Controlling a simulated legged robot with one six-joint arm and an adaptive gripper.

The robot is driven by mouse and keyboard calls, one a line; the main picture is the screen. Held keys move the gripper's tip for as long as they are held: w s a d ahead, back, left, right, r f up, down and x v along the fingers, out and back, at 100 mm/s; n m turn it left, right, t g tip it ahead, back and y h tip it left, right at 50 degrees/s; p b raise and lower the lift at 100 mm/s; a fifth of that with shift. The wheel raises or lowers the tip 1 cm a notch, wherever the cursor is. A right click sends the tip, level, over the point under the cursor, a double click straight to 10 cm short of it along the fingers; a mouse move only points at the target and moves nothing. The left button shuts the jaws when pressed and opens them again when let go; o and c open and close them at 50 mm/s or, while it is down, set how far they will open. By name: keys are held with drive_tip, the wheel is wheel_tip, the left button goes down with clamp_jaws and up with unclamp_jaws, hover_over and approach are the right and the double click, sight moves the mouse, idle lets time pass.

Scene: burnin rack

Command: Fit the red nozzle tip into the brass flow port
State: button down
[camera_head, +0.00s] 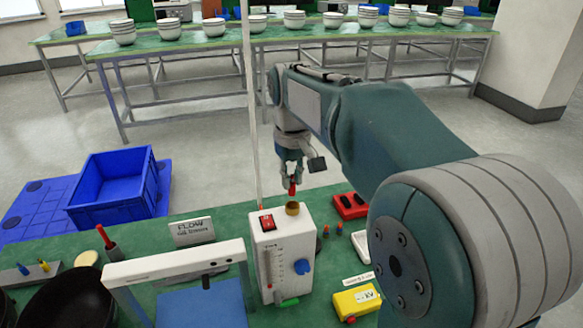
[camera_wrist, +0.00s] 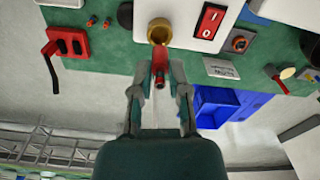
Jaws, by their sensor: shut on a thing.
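The red nozzle tip (camera_head: 292,187) is held in my gripper (camera_head: 291,172), just above and behind the brass flow port (camera_head: 292,209) in the head view. The port is a short brass ring on top of the white flow unit (camera_head: 284,242). In the wrist view my gripper (camera_wrist: 160,80) is shut on the nozzle tip (camera_wrist: 159,62), which points toward the brass port (camera_wrist: 160,31). The port's opening still shows there, so the tip is outside it. I cannot tell whether the tip touches the rim.
A red rocker switch (camera_head: 266,222) sits beside the port, and a blue knob (camera_head: 302,267) is on the unit's front. A red block (camera_head: 350,206) lies to the right, a yellow box (camera_head: 357,302) in front. A blue crate (camera_head: 113,186) stands at left.

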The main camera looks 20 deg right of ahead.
sight(292, 194)
drive_tip(key=shift+f, duration=1.05)
drive_tip(key=shift+f, duration=1.25)
idle(0.9)
drive_tip(key=c, duration=0.5)
unclamp_jaws()
drive_tip(key=shift+c, duration=0.2)
wheel_tip(292, 194, up, 12)
drive_tip(key=shift+f, duration=0.1)
